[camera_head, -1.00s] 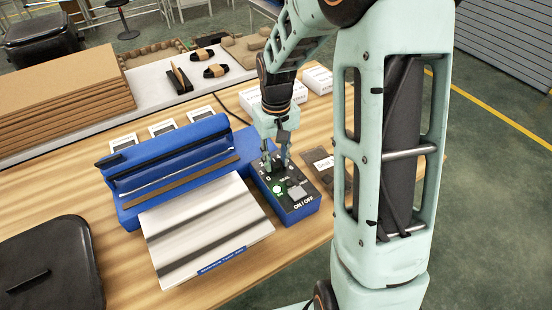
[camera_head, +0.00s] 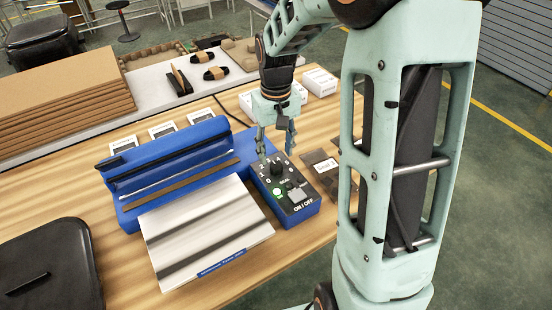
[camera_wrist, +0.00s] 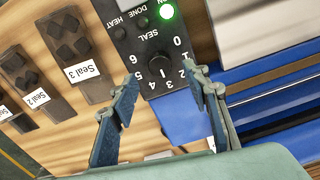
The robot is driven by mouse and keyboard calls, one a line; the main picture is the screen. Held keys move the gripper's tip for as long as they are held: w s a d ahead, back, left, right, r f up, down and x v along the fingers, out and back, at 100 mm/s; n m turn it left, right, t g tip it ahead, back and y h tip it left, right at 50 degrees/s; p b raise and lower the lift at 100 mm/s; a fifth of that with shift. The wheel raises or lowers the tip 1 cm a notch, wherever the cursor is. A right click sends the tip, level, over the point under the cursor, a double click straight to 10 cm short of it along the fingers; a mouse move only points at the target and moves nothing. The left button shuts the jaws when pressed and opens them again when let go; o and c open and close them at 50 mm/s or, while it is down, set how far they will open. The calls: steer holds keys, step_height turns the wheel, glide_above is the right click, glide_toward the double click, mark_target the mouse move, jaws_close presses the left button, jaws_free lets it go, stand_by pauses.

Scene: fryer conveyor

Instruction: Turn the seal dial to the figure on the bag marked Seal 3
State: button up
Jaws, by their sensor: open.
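The seal dial is a black round knob (camera_head: 276,170) on the blue sealer's control box (camera_head: 300,212). In the wrist view the dial (camera_wrist: 158,64) shows figures around it, and its white mark points down toward the 3. My gripper (camera_head: 276,148) is open above and behind the dial, clear of it, with its fingers spread to either side. In the wrist view the open gripper's fingers (camera_wrist: 163,92) frame the dial's lower side. The bag marked Seal 3 (camera_wrist: 70,42) lies left of the box in the wrist view; it is right of the box in the head view (camera_head: 318,162).
The blue sealer (camera_head: 170,165) with its metal tray (camera_head: 205,235) stands left of the box. A Seal 2 bag (camera_wrist: 36,82) lies beside the Seal 3 bag. White boxes (camera_head: 320,82) stand at the back. A green light (camera_wrist: 166,12) glows on the panel.

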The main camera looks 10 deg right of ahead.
mark_target(276, 165)
step_height(276, 165, up, 8)
steer(key=shift+f, duration=0.15)
steer(key=shift+w, duration=0.1)
stand_by(0.4)
